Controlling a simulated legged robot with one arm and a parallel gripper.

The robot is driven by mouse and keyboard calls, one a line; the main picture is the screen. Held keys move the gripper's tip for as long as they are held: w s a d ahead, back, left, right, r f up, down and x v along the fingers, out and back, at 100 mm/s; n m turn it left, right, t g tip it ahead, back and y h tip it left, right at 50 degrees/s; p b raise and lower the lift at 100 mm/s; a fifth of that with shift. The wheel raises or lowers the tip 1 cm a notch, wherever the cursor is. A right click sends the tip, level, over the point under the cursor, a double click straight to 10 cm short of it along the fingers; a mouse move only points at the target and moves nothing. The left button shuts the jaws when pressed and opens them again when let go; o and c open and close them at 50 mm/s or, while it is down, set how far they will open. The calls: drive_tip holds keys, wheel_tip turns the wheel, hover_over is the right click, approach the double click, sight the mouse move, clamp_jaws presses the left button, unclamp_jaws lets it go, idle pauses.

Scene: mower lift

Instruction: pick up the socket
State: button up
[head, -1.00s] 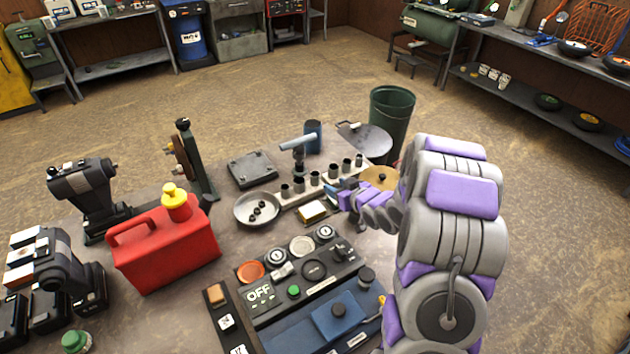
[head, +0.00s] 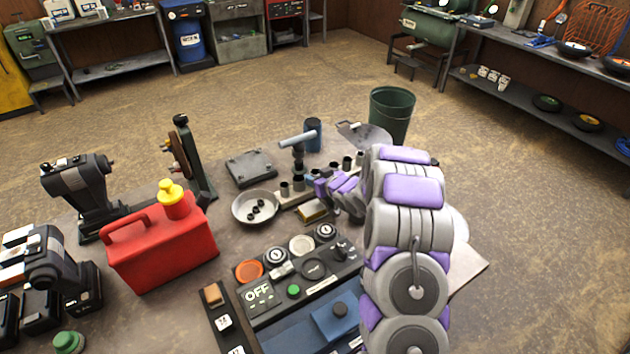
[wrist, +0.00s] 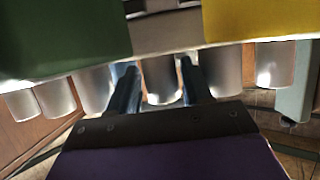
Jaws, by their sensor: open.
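A row of metal sockets stands on a pale rail (head: 290,200) on the bench. Two sockets (head: 284,188) show left of my gripper (head: 314,178) in the head view, and others (head: 347,163) show to its right. In the wrist view my gripper (wrist: 158,80) is open, with its two dark fingers on either side of one silver socket (wrist: 161,82). Gaps show between that socket and the fingers, and more sockets (wrist: 222,72) line up on both sides. The arm hides part of the row in the head view.
A metal dish (head: 256,207) with small dark parts lies left of the rail, and a T-handled tool (head: 298,140) stands behind it. A control panel (head: 300,270) is in front. A red fuel can (head: 160,245) stands at left, a green bin (head: 392,112) beyond the bench.

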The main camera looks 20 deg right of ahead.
drive_tip(key=shift+w+a+f, duration=0.1)
drive_tip(key=shift+w, duration=0.25)
drive_tip(key=shift+c, duration=0.4)
drive_tip(key=c, duration=0.7)
